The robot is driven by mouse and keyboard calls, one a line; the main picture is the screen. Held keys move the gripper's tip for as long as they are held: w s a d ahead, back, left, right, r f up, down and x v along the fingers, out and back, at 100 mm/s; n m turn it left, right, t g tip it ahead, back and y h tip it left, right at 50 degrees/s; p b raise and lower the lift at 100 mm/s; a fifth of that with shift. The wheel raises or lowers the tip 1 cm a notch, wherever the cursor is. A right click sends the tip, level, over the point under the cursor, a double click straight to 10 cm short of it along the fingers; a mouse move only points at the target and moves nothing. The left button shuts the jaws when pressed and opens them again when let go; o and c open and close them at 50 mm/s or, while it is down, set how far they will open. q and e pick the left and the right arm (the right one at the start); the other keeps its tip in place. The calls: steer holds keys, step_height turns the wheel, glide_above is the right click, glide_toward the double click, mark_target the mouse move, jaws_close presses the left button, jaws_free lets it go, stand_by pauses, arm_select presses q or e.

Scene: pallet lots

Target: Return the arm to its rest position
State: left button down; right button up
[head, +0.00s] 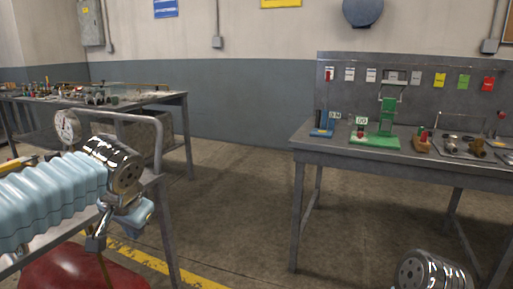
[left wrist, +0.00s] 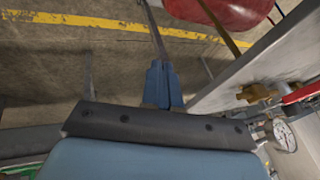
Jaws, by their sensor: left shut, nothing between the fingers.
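My left arm, in pale blue ribbed sleeving with a chrome wrist, comes in from the left in the head view. My left gripper (head: 98,242) points down beside the left table and holds nothing. In the left wrist view its blue fingers (left wrist: 162,84) are together, with floor behind them. At the bottom right of the head view only a chrome part of my right arm shows; its gripper is out of frame.
A grey workbench (head: 308,146) with a green press (head: 387,118) stands at the right. A metal table (head: 160,100) with small parts is at the back left. A pressure gauge (head: 67,126) and a red rounded object (head: 72,270) are near my left arm. The middle floor is clear.

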arm_select(q)
steer(key=d+f+g+h, duration=0.15)
steer(key=d+f, duration=0.25)
steer(key=f, duration=0.7)
steer(key=d+f+g+h, duration=0.15)
steer(key=d+f, duration=0.25)
steer(key=f, duration=0.6)
steer(key=d+f+h, duration=0.2)
steer(key=d+f, duration=0.2)
steer(key=f, duration=0.7)
steer(key=s+d+f+n, duration=0.1)
steer(key=s+f+n, duration=0.1)
steer(key=s+f, duration=0.6)
steer(key=s+d+f+n+g+h, duration=0.1)
steer(key=s+d+f+n, duration=0.1)
steer(key=s+f, duration=0.6)
step_height(320, 180, down, 3)
steer(key=shift+s+r+n+h, duration=0.1)
steer(key=shift+s+n+h, duration=0.2)
steer(key=shift+n, duration=0.2)
